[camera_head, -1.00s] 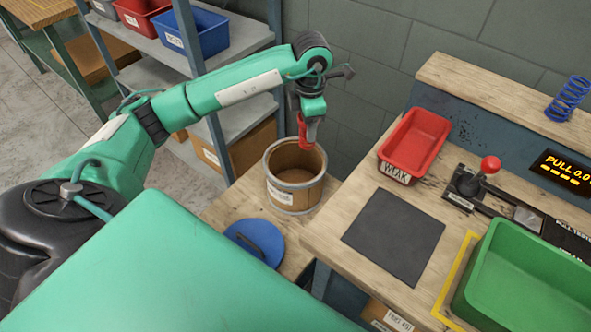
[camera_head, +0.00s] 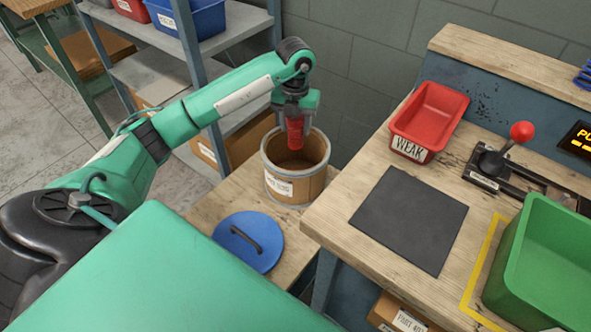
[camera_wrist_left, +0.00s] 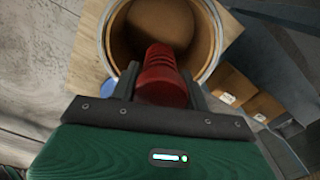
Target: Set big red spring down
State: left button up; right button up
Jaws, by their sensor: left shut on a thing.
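The big red spring (camera_head: 295,132) is held upright in my left gripper (camera_head: 294,112), over the mouth of the round brown drum (camera_head: 293,181). In the left wrist view the red spring (camera_wrist_left: 163,75) sits between the two fingers of the left gripper (camera_wrist_left: 163,90), and its far end points into the drum (camera_wrist_left: 103,45). The head view does not show clearly whether its lower end is just above or inside the rim. The drum's inside looks empty where I can see it. My right gripper is not in view.
A blue lid (camera_head: 250,241) with a dark handle lies on the low wooden table in front of the drum. The workbench to the right holds a red WEAK bin (camera_head: 430,112), a dark mat (camera_head: 409,219), a red-knobbed lever (camera_head: 521,132) and a green bin (camera_head: 545,265).

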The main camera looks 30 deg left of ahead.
aim_at(296, 136)
pick_arm(q)
jog(key=shift+f+b, duration=0.9)
jog(key=shift+f, duration=7.2)
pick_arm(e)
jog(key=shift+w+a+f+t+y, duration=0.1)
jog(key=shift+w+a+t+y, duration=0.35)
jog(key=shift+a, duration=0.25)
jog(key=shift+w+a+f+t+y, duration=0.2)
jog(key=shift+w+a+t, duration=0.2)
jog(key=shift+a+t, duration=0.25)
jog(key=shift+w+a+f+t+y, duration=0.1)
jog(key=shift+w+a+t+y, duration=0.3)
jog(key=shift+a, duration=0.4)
pick_arm(q)
jog(key=shift+f, duration=0.1)
jog(key=o, duration=1.2)
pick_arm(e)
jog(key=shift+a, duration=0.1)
pick_arm(q)
notch_tip(296, 136, up, 12)
jog(key=shift+r+p, duration=0.1)
jog(key=shift+p, duration=0.75)
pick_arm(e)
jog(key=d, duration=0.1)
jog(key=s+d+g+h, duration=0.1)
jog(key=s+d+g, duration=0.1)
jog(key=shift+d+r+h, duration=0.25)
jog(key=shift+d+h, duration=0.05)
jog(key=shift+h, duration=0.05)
